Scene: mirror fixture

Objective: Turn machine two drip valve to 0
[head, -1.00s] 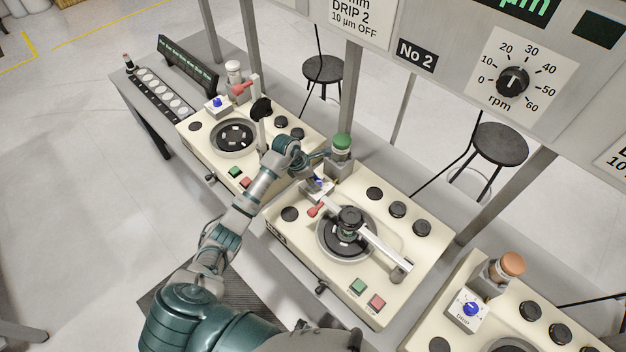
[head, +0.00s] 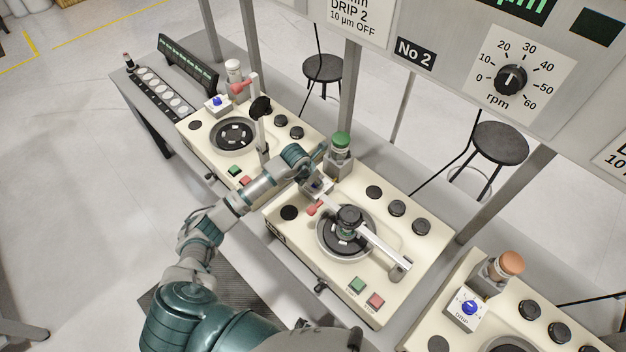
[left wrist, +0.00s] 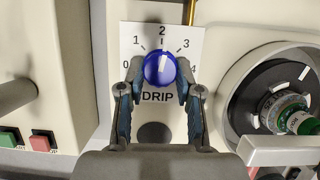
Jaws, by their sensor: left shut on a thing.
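The drip valve of machine two is a blue knob (left wrist: 160,68) with a white pointer mark, on a white plate (left wrist: 199,44) numbered from 0 to 4 and labelled DRIP. The pointer is up, near 2. My left gripper (left wrist: 158,80) has a fingertip on each side of the knob and is shut on it. In the head view my left gripper (head: 314,176) reaches down to the valve beside the green-capped bottle (head: 339,150), largely covering the knob. My right gripper is not in view.
Machine two (head: 290,235) has a round plate (head: 345,234) with a swing arm (head: 375,243) and red-tipped lever (head: 316,208) close to the valve. Similar machines stand at left (head: 195,135) and right (head: 530,318). A No 2 sign (head: 415,54) hangs above.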

